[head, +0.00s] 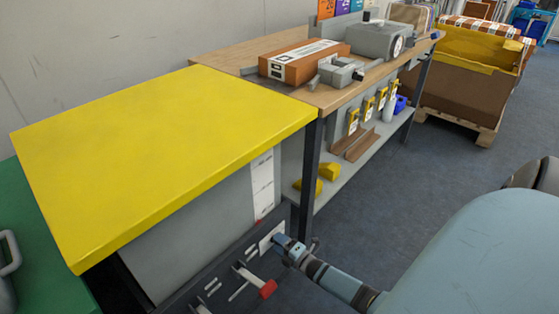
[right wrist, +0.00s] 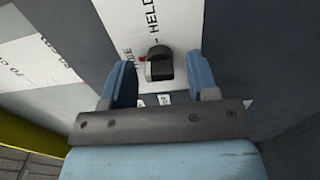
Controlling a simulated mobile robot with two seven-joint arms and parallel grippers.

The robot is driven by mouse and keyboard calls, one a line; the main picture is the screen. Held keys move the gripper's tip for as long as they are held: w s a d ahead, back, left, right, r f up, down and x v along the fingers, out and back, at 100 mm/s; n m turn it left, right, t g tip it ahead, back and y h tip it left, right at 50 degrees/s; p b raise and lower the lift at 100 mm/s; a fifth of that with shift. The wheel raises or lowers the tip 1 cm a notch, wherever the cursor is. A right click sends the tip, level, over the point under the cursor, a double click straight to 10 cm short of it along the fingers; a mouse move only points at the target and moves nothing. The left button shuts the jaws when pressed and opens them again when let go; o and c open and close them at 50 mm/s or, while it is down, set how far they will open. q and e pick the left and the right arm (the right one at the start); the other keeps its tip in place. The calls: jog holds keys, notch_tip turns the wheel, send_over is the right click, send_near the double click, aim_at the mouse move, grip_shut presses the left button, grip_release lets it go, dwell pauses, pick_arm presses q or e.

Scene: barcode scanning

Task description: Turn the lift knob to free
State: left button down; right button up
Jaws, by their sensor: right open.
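The lift knob (right wrist: 160,66) is a small black knob with a red mark at its left, on a white label plate (right wrist: 150,20) with printed words, among them "HELD". In the head view the white plate (head: 266,238) sits on the dark front panel below the yellow top; the knob itself is hard to make out there. My right gripper (head: 279,243) is open, close in front of the plate. In the right wrist view its two blue fingers (right wrist: 161,72) stand on either side of the knob, with gaps visible. I cannot tell how deep the fingers reach.
A lever with a red grip (head: 267,289) sticks out of the panel just below my right gripper. The yellow-topped unit (head: 160,140) stands at the left, beside a wooden workbench (head: 225,58). A brown crate (head: 455,100) is farther back. Open floor lies at the right.

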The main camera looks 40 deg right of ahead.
pick_arm(q)
jog(key=shift+a+r+n+t+p, duration=0.15)
jog(key=shift+r+t+p, duration=0.6)
jog(key=shift+r, duration=0.65)
jog(key=shift+a+r+n+t+p, duration=0.15)
jog(key=shift+r+t+p, duration=0.3)
jog(key=shift+r+p, duration=0.8)
pick_arm(e)
jog(key=s+d, duration=0.1)
jog(key=s, duration=1.2)
jog(key=shift+s, duration=0.25)
pick_arm(q)
jog(key=shift+d+r, duration=0.15)
